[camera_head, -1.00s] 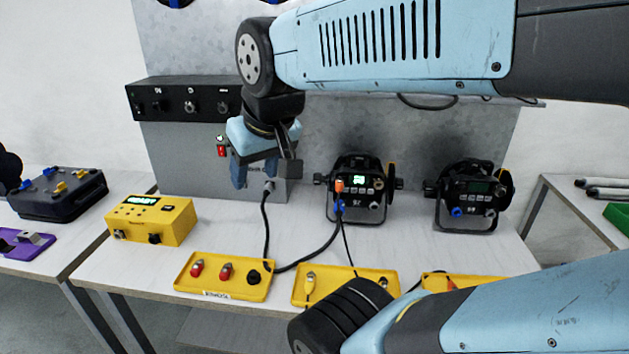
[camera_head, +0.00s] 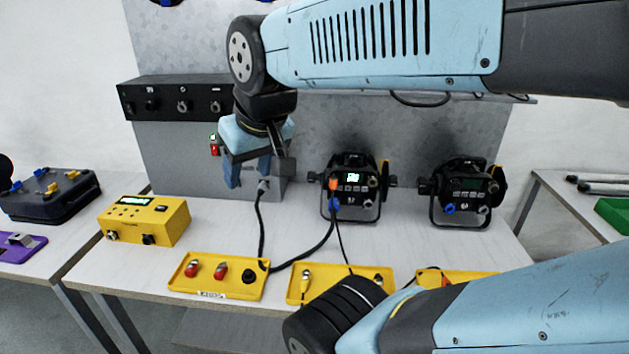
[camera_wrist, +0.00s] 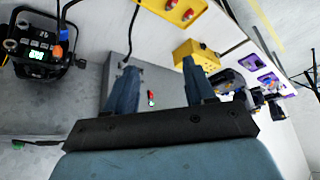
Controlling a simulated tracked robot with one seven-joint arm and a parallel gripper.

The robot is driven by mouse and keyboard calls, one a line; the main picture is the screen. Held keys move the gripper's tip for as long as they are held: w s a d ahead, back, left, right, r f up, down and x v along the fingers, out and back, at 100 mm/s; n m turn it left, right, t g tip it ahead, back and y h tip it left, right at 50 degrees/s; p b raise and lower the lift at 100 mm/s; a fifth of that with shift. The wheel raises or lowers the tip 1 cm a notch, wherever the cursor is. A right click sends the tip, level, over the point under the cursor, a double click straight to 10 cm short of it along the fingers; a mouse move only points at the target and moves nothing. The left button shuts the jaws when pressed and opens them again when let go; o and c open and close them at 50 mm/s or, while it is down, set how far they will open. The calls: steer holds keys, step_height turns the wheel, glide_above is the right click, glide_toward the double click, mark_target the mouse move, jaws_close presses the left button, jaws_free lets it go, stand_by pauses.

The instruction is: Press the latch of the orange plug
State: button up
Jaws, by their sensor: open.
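The orange plug (camera_head: 333,183) sits on the front of the left par can (camera_head: 352,187), above a blue plug (camera_head: 335,202). In the wrist view the orange plug (camera_wrist: 63,35) shows small near the upper left, by the lit display. Its latch is too small to make out. My gripper (camera_head: 248,177) is open, pointing down in front of the grey box, well left of the orange plug. In the wrist view my gripper's (camera_wrist: 160,70) two blue fingers are apart with nothing held between them.
A grey plug (camera_head: 264,185) with a black cable is close to my gripper's right finger. Yellow trays (camera_head: 215,277) line the bench front, and a yellow box (camera_head: 145,220) stands at left. A second par can (camera_head: 465,192) stands at right. Bare bench lies between the yellow box and the cable.

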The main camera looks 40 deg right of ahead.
jaws_close()
stand_by(0.3)
stand_by(1.3)
